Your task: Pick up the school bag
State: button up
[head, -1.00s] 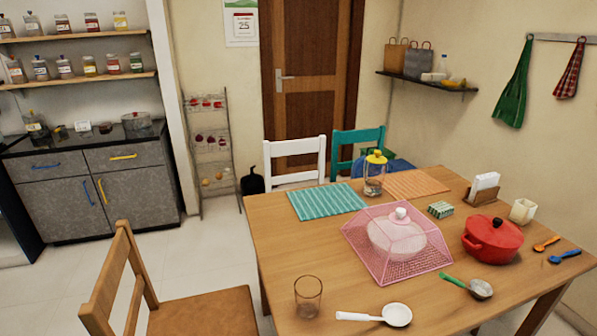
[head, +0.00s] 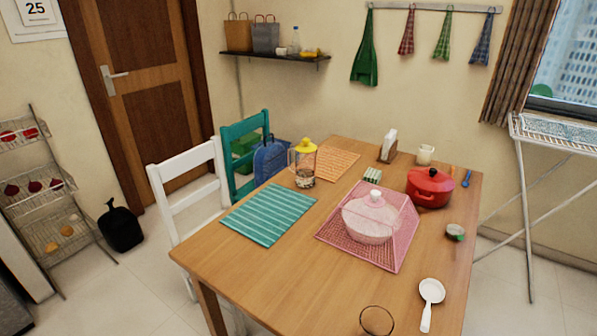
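A blue school bag (head: 268,160) shows in the head view, behind the far left edge of the table, at the teal chair (head: 238,150). It seems to rest on that chair's seat. Its lower part is hidden by the table, and the yellow-lidded jar stands close in front of its right side. A green thing (head: 243,146) shows behind the chair's slats, left of the bag; I cannot tell what it is. My gripper is not in view.
The wooden table (head: 225,275) carries a pink mesh cover (head: 395,240), a red pot (head: 430,186), a jar (head: 304,166) and placemats. A white chair (head: 188,185) stands left of the teal one. A black container (head: 121,227) is on the floor. Floor is free at lower left.

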aim_at(270, 159)
jog(key=u, duration=0.35)
jog(key=k, duration=0.55)
jog(key=k+u, duration=0.1)
jog(key=u, duration=1.35)
jog(key=i+j+u, duration=0.35)
jog(key=i, duration=0.3)
jog(key=i+u, duration=0.3)
jog(key=i, duration=0.3)
jog(key=i+z, duration=0.2)
jog(key=i, duration=0.45)
jog(key=i+z, duration=0.25)
jog(key=i, duration=0.35)
jog(key=i+j+z, duration=0.2)
jog(key=i, duration=0.45)
jog(key=i+l+z, duration=0.1)
jog(key=i+z, duration=0.35)
jog(key=i+j+z, duration=0.1)
jog(key=i+z, duration=0.35)
jog(key=i, duration=0.15)
jog(key=i+j+z, duration=0.3)
jog(key=i+z, duration=0.15)
jog(key=i+l+z, duration=0.2)
jog(key=i+z, duration=0.25)
jog(key=i+l+z, duration=0.1)
jog(key=i+z, duration=0.6)
jog(key=z, duration=0.15)
jog(key=i+j+z, duration=0.15)
jog(key=i+z, duration=0.55)
jog(key=i, duration=0.2)
